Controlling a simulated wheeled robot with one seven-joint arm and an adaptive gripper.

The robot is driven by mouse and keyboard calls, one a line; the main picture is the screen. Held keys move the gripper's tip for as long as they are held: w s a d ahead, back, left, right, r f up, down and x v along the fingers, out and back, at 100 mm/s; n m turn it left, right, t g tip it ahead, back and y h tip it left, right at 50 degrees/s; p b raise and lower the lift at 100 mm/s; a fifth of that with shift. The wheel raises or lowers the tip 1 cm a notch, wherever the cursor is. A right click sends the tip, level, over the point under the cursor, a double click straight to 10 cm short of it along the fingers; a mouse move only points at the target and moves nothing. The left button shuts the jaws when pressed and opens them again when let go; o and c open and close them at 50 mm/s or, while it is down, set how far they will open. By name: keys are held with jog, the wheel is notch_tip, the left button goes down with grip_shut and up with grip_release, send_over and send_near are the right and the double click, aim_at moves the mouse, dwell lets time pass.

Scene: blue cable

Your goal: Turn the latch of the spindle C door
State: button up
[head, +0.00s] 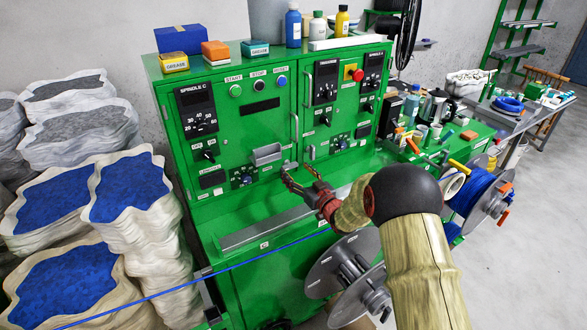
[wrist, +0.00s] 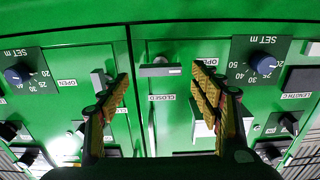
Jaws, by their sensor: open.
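The spindle C door (head: 228,112) is the green left door of the cabinet in the head view. In the wrist view a grey latch (wrist: 160,70) lies with its bar horizontal, above a CLOSED label (wrist: 162,97). An OPEN label (wrist: 210,62) is to its right. My gripper (wrist: 162,92) is open and empty. Its yellow-padded fingers stand apart on either side of the latch, and I see no contact. In the head view my gripper (head: 302,174) is in front of the cabinet near the seam between the doors, and it partly hides the latch area.
A second grey latch (wrist: 98,80) sits beside the left finger. A grey tray (head: 267,154) juts from the door. A grey ledge (head: 265,228) and a blue cable (head: 250,258) run below. Bottles (head: 293,25) and boxes stand on top. Sacks (head: 130,190) crowd the left.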

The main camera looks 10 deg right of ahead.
aim_at(292, 167)
jog(key=shift+x, duration=1.55)
jog(key=shift+c, duration=0.6)
jog(key=c, duration=1)
